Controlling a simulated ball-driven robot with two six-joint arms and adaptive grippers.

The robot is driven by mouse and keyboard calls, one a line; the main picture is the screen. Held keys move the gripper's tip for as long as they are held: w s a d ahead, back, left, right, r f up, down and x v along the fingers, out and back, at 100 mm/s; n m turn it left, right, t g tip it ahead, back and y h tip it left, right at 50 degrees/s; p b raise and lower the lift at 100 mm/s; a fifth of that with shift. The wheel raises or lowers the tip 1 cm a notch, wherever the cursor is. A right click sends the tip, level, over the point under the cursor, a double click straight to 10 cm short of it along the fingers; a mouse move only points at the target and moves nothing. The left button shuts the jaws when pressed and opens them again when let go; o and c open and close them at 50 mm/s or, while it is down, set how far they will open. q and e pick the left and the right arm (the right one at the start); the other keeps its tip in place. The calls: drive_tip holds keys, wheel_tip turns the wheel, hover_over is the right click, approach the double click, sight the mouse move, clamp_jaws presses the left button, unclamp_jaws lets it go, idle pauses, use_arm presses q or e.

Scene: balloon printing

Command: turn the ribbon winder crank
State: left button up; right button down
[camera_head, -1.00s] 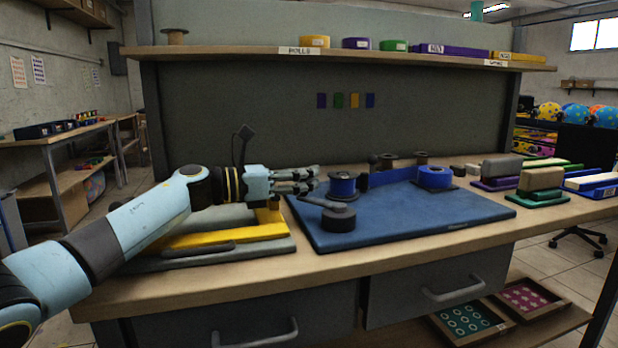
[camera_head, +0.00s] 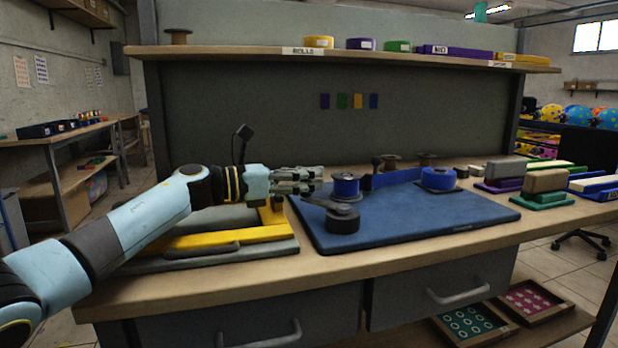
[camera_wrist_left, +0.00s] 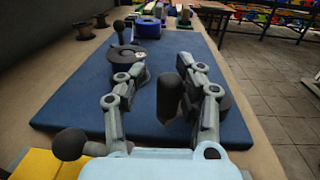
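The ribbon winder stands on a blue mat (camera_head: 425,222), with a blue spool (camera_head: 345,186) at its left part. In front of the spool is a dark round hub (camera_head: 341,221), with a thin crank arm (camera_head: 315,202) reaching left from it. My left gripper (camera_head: 318,180) is over the mat's left edge, beside the spool. In the left wrist view its fingers (camera_wrist_left: 160,88) are apart, and the dark upright crank handle (camera_wrist_left: 168,97) stands between them. Whether either finger touches the handle is unclear. The hub is partly hidden behind the right-hand finger. My right gripper is out of view.
A blue ribbon strip (camera_head: 395,178) runs toward a blue roll (camera_head: 438,178). A yellow and grey device (camera_head: 225,236) lies under my left arm; a dark round knob (camera_wrist_left: 70,144) shows there in the wrist view. The mat's front right part is clear.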

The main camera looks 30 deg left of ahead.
use_arm(q)
drive_tip(key=shift+o, duration=1.1)
drive_tip(key=shift+d, duration=0.1)
wheel_tip(320, 180, up, 10)
drive_tip(key=shift+f, duration=0.1)
